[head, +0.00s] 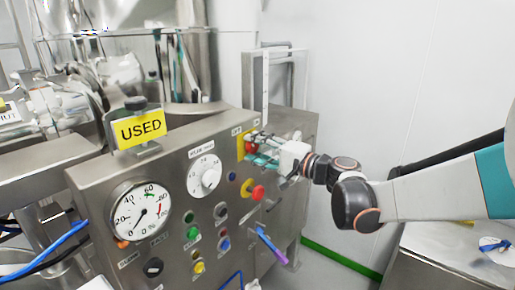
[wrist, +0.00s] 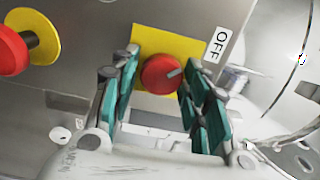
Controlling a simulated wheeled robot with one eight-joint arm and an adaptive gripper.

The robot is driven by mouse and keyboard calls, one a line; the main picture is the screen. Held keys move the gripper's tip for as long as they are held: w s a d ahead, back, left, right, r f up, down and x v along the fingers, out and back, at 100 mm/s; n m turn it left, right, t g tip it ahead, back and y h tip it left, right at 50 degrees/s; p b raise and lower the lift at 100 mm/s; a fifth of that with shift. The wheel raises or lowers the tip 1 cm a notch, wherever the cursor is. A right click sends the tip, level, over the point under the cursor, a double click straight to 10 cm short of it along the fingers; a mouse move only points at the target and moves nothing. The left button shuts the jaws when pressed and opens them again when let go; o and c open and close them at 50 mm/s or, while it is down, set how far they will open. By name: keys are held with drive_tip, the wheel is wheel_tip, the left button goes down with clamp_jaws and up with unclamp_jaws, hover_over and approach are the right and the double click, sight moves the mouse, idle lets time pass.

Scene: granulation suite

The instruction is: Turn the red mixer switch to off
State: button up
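The red mixer switch (wrist: 159,76) is a round red knob with a grey pointer mark on a yellow plate (wrist: 151,43). In the wrist view its mark lies at the right of the knob, slanting slightly up. A white OFF label (wrist: 216,44) is at the plate's upper right. My gripper (wrist: 161,92) is open, with its teal-padded fingers on either side of the knob and a visible gap to each side. In the head view, my gripper (head: 262,153) is at the panel's upper right corner and partly hides the red switch (head: 250,147).
A red mushroom button (wrist: 10,50) on a yellow disc is left of the switch in the wrist view. The steel panel (head: 165,175) carries a gauge (head: 140,211), a white dial (head: 204,176), several buttons and a yellow USED sign (head: 140,129). A steel table (head: 440,255) stands right.

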drive_tip(key=shift+o, duration=0.2)
drive_tip(key=v, duration=1.2)
drive_tip(key=shift+s+a, duration=0.1)
drive_tip(key=s+a+f+n+g+h+b, duration=0.15)
drive_tip(key=s+f+n+g+h, duration=0.4)
drive_tip(key=s+f, duration=0.7)
drive_tip(key=s+d+f+n+t+h+b, duration=0.1)
drive_tip(key=s+d+f+n+h+b, duration=0.1)
drive_tip(key=s+d+f+h, duration=0.3)
drive_tip(key=s+d+h+b, duration=0.1)
drive_tip(key=s+d+h, duration=0.2)
drive_tip(key=s+d, duration=0.3)
drive_tip(key=shift+s+d+t+h, duration=0.2)
drive_tip(key=shift+d+t+h, duration=0.15)
drive_tip(key=shift+f, duration=0.1)
